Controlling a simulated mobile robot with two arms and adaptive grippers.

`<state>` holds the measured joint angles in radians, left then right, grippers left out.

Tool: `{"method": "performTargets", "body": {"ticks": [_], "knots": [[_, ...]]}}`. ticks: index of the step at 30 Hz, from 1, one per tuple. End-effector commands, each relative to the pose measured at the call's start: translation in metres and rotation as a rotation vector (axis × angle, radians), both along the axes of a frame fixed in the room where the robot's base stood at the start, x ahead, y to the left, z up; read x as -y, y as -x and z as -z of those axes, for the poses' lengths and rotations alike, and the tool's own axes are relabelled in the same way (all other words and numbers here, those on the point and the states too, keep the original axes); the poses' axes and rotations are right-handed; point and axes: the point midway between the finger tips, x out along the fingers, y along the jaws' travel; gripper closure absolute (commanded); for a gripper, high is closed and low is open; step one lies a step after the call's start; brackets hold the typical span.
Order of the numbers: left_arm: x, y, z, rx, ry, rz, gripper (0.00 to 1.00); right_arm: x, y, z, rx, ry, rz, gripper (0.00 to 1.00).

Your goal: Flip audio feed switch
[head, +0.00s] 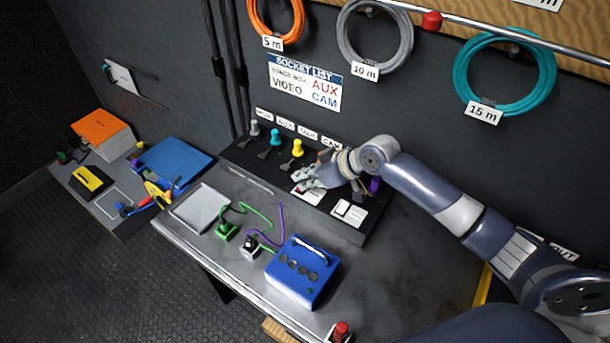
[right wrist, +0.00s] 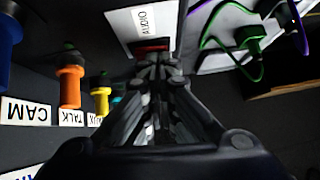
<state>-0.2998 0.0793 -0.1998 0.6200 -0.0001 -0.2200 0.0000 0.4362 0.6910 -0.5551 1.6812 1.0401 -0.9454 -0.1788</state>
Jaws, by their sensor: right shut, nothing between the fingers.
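The audio switch shows in the right wrist view as a dark red rocker (right wrist: 152,48) on a white plate marked AUDIO (right wrist: 143,22). In the head view the plate (head: 303,197) is partly covered by my right gripper (head: 302,181). The gripper is shut and empty, and its fingertips (right wrist: 153,66) are right at the rocker. I cannot tell whether they touch it or which way the rocker is tilted. My left gripper is out of view.
A second white switch plate (head: 349,211) lies to the right on the black panel. Coloured plugs, such as a yellow one (head: 298,148), stand behind. In front are a grey tray (head: 201,208), green and purple cables and a blue box (head: 302,274).

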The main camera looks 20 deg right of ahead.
Motion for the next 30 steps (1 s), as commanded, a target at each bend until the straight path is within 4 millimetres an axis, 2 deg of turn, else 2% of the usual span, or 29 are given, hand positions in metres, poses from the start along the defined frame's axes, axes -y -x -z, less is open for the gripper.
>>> {"method": "performTargets", "body": {"ticks": [5,7,14,30], "knots": [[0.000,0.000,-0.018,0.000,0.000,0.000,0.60,-0.006,0.005,0.003,0.064,0.087,-0.004,1.00],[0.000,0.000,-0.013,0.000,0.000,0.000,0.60,-0.004,0.004,0.007,0.065,0.088,-0.002,1.00],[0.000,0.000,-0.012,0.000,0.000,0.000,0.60,-0.003,0.004,0.008,0.061,0.089,-0.001,1.00],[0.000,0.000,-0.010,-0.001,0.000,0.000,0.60,0.014,-0.007,0.008,0.064,0.099,0.004,1.00]]}}
